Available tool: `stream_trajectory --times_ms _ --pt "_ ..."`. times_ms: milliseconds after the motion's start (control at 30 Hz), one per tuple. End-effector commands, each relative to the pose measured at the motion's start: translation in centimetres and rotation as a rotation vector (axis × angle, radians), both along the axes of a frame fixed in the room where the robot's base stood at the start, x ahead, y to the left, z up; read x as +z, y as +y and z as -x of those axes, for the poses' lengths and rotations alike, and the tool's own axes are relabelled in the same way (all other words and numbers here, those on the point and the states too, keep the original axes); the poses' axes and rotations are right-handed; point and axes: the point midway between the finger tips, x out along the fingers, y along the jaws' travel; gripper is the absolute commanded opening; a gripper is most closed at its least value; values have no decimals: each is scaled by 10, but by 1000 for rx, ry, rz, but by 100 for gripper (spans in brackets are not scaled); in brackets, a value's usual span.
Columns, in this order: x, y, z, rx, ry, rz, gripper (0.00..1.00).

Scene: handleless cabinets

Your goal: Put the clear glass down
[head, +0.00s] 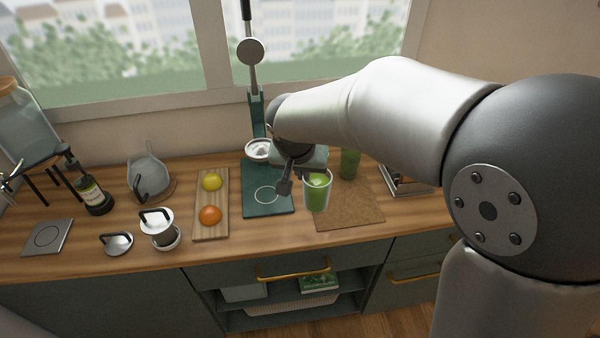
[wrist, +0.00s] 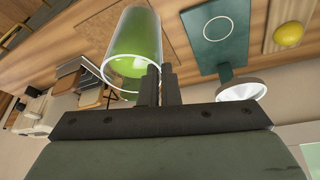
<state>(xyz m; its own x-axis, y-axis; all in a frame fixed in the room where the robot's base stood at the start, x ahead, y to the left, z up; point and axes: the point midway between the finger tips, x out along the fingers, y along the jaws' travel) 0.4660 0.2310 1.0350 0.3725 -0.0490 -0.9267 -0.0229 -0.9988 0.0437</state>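The clear glass (head: 316,194) holds green liquid and looks upright in the head view, over the left part of a brown cork mat (head: 350,211). I cannot tell whether its base touches the mat. My gripper (head: 309,172) is at its rim. In the wrist view the glass (wrist: 135,42) has its rim towards me, and the two fingers of my gripper (wrist: 160,78) are close together with the glass wall between them. A second green glass (head: 350,164) stands behind on the right, partly hidden by my arm.
A dark green press (head: 267,199) stands just left of the mat. Further left are a wooden board (head: 221,190) with a lemon (head: 212,182) and an orange (head: 210,215), and a white-topped jar (head: 157,223). The mat's front right is bare. A metal tray (head: 405,180) lies at right.

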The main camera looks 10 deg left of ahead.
Motion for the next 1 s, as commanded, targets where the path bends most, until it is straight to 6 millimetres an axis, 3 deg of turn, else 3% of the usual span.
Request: stream_trajectory --times_ms 200,400,833,1000 --pt "-18 -21 -40 -3 2 1 0" --pt "-51 -31 -62 0 1 2 0" --pt "-77 -41 -80 1 1 1 0" --pt "-99 -40 -80 2 1 1 0"
